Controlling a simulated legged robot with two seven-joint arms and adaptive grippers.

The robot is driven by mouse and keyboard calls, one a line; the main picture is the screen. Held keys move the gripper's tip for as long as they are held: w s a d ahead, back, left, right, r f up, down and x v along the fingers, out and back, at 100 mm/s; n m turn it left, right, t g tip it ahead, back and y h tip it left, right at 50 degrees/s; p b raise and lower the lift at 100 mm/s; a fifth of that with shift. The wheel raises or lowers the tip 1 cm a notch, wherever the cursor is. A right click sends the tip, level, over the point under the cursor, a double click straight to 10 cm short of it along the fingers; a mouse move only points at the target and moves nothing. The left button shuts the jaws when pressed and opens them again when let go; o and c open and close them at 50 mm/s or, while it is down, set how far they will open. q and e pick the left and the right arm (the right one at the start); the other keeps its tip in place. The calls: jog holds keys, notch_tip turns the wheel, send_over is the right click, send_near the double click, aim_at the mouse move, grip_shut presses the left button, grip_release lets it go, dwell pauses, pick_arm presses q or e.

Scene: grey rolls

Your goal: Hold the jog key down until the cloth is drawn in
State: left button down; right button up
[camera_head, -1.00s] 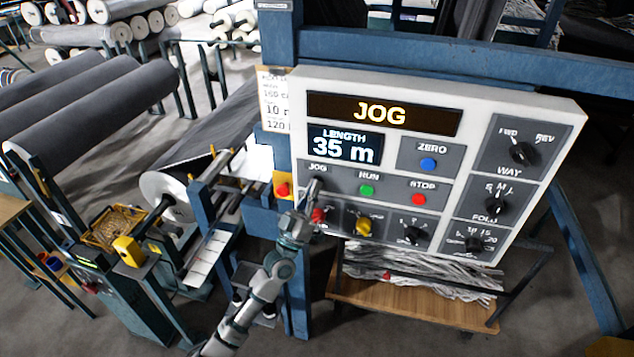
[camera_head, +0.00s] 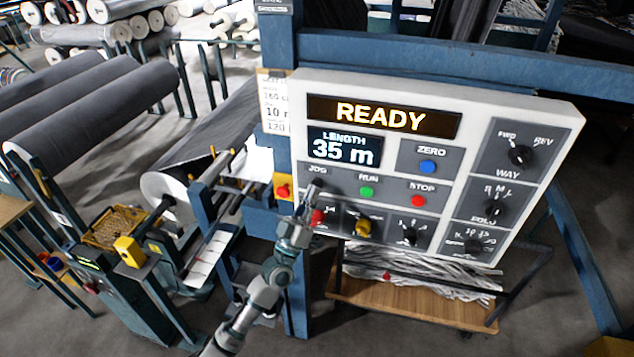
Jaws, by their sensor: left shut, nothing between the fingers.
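The white control panel (camera_head: 480,118) fills the right middle of the view. Its top display (camera_head: 382,116) reads READY and the length display (camera_head: 343,147) reads 35 m. My left gripper (camera_head: 314,187) is shut and empty, its tip at the jog key below the JOG label (camera_head: 318,169). The tip hides the key, so I cannot tell contact. The grey cloth roll (camera_head: 165,190) lies in the machine to the left, with cloth running up behind it. My right gripper is not in view.
Green run (camera_head: 367,191) and red stop (camera_head: 417,200) buttons sit right of the jog key. A wooden cart (camera_head: 415,303) with striped cloth stands under the panel.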

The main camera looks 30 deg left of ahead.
pick_arm(q)
jog(key=shift+s, duration=0.1)
jog(key=shift+y, duration=0.3)
jog(key=shift+s+d+p, duration=0.2)
jog(key=shift+s+p, duration=0.1)
jog(key=shift+s, duration=0.5)
jog(key=shift+s+d+p, duration=0.2)
jog(key=shift+s+p, duration=0.15)
jog(key=shift+s, duration=0.4)
jog(key=shift+s+d+p, duration=0.2)
jog(key=shift+s+p, duration=0.1)
jog(key=shift+s, duration=0.5)
